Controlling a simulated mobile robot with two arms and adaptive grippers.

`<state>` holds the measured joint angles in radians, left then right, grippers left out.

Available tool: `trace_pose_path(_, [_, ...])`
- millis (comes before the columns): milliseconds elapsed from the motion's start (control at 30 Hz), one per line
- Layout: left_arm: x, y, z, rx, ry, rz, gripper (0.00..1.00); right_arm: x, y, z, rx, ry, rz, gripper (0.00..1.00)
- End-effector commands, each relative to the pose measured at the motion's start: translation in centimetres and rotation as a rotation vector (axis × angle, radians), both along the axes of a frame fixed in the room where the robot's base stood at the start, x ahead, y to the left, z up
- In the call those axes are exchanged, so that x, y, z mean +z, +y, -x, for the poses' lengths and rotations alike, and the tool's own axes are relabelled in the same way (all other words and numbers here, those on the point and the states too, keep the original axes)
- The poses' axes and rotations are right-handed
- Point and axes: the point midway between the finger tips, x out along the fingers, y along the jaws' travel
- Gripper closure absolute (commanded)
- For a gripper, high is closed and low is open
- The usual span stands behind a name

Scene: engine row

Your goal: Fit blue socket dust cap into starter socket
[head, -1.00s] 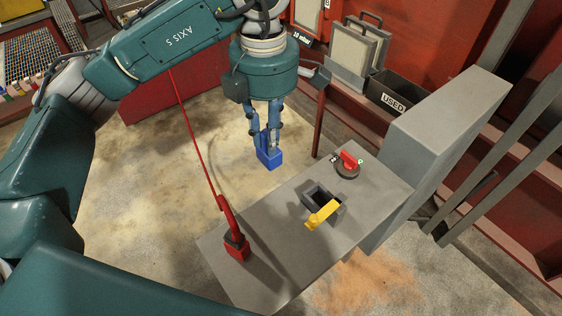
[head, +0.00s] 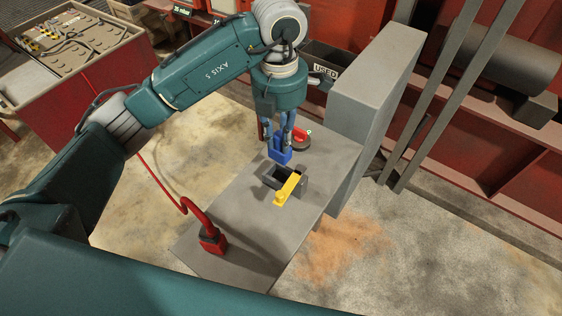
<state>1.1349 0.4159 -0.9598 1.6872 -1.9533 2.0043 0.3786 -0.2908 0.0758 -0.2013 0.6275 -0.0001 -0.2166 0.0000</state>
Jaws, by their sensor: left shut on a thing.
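My left gripper (head: 280,137) comes down from above and is shut on the blue dust cap (head: 281,155). It holds the cap over the grey bench, just behind the starter socket. The socket (head: 269,180) is a dark grey square frame with a dark opening, standing on the bench top. A yellow lever or flap (head: 287,190) lies at its front right side. The cap's underside is hidden, and I cannot tell from this angle how high it is above the bench. My right gripper is not in view.
The grey bench (head: 252,226) carries a red plug with a cable (head: 212,240) at front left and a red rotary switch (head: 300,137) behind the cap. A tall grey block (head: 367,95) rises on the right. A bin marked USED (head: 322,62) stands behind.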

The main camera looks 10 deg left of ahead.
Motion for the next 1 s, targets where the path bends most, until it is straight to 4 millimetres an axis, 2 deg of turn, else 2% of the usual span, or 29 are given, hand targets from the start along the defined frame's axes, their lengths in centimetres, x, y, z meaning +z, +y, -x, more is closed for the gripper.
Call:
trace_pose_path(33, [-1.3,0.0,0.2,-0.001,0.007,0.001,1.0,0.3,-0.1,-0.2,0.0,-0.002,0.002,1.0])
trace_pose_path(200, [-4.4,0.1,0.1,0.0,0.003,-0.001,1.0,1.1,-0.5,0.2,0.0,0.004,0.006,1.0])
trace_pose_path(467, [-6.4,0.0,0.0,0.0,0.002,-0.001,1.0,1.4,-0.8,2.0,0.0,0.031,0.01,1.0])
trace_pose_path(700, [-9.7,0.0,0.1,-0.001,0.001,0.0,1.0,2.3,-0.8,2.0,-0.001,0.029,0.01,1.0])
trace_pose_path(1000, [-10.1,0.0,0.0,-0.001,-0.001,0.0,1.0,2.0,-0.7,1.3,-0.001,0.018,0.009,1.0])
